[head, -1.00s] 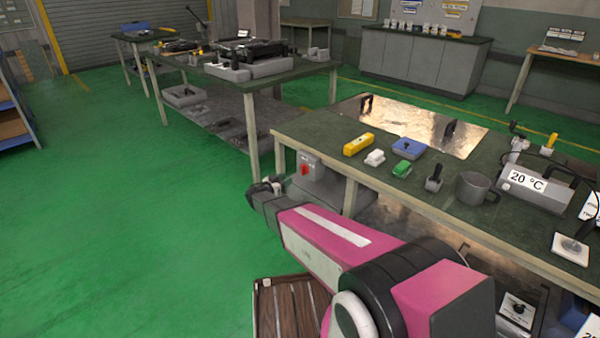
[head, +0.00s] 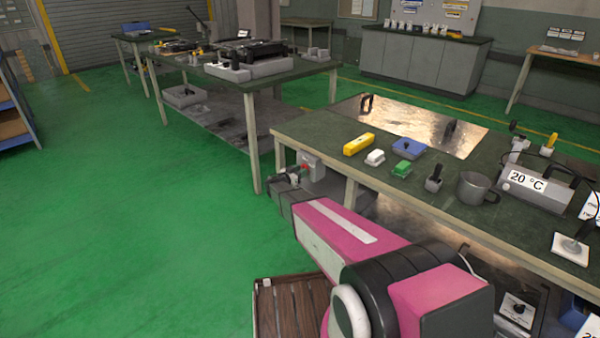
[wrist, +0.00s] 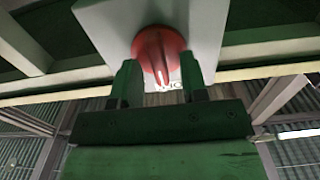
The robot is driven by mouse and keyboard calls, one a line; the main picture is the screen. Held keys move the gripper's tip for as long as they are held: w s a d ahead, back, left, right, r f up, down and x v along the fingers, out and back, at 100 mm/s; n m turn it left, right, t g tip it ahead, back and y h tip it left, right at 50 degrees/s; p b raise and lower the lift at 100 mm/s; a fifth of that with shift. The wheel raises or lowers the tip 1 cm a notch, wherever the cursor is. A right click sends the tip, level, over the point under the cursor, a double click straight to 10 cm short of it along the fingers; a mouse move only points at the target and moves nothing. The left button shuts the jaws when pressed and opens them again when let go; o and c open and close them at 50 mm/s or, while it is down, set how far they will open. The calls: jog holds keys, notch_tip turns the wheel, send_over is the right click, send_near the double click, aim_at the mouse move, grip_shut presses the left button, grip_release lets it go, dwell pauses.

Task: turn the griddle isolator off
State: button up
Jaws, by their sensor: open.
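The isolator is a pale grey box (head: 311,164) with a red rotary knob (head: 305,167), mounted under the front left corner of the workbench. In the wrist view the red knob (wrist: 158,52) sits on the pale box face (wrist: 203,22), its raised grip bar running roughly up and down the picture. Small markings by the knob are partly hidden and I cannot read them. My gripper (wrist: 160,82) is open, with one finger on each side of the knob's lower part. I cannot tell whether either finger touches it. In the head view my gripper (head: 291,178) is at the box's front.
The workbench top (head: 320,125) lies just above and behind the isolator, with a leg (head: 350,198) nearby. On it are a shiny metal plate (head: 420,122), a yellow block (head: 358,144), a grey mug (head: 474,187) and a "20 °C" unit (head: 530,188). Green floor (head: 130,230) is free at left.

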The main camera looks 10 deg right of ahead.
grip_shut()
jog(key=shift+w+a+f+n, duration=0.1)
jog(key=shift+w+f+n, duration=0.05)
jog(key=shift+n, duration=4.3)
jog(key=shift+w+a+f+n, duration=0.1)
jog(key=shift+n, duration=4.35)
grip_release()
